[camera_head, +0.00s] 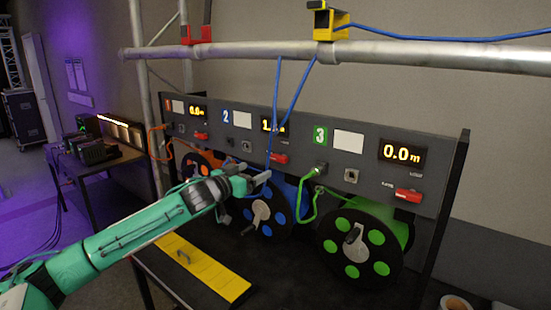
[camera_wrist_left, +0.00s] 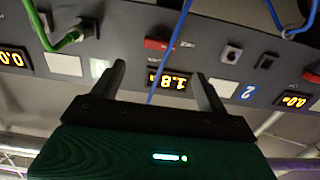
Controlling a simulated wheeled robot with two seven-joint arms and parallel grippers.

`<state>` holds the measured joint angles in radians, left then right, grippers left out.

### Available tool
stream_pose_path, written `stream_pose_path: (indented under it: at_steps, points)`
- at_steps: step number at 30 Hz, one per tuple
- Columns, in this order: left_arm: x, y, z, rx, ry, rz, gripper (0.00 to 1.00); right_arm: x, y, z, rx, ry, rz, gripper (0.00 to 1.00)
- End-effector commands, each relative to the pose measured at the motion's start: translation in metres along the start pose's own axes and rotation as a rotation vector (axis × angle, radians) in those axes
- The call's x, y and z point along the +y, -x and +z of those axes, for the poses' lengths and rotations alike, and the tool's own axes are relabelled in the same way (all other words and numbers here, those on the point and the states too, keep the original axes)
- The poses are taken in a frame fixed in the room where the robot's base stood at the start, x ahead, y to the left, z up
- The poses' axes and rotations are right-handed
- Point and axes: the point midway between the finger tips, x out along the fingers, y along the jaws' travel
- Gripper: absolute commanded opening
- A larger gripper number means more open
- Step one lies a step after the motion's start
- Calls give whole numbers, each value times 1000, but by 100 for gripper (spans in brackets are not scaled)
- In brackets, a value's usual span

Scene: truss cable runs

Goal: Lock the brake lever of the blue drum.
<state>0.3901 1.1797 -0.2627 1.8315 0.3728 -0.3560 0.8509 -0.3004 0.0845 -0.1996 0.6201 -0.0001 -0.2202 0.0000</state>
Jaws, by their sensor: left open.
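The blue drum (camera_head: 279,222) sits under panel section 2, partly hidden behind my left gripper. Its red brake lever (camera_head: 278,158) is on the panel below display 2, just above and right of the gripper. In the left wrist view, the picture is upside down and the red lever (camera_wrist_left: 157,45) shows beyond the fingertips. My left gripper (camera_head: 256,174) is open in front of the panel. Its two fingers (camera_wrist_left: 162,80) stand apart, with display 2 (camera_wrist_left: 170,79) and a blue cable between them in view. Nothing is gripped. My right gripper is in neither view.
A blue cable (camera_head: 276,100) hangs from the overhead bar past the panel, close to the gripper. An orange drum (camera_head: 195,162) is left and a green drum (camera_head: 393,222) right. A yellow plate (camera_head: 205,267) lies on the table in front.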

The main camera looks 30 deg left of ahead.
Motion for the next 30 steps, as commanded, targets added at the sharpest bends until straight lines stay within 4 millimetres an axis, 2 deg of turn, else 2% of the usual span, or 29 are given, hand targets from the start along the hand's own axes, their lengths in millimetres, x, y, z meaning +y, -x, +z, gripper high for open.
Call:
stream_pose_path:
  at_steps: [2,21,30]
  points:
    - [0,-10,-5,2,1,-1,76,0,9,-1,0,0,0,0]
    - [0,-98,-3,-1,0,-1,76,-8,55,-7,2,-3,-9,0]
    - [0,-114,0,-1,-2,0,76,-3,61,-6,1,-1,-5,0]
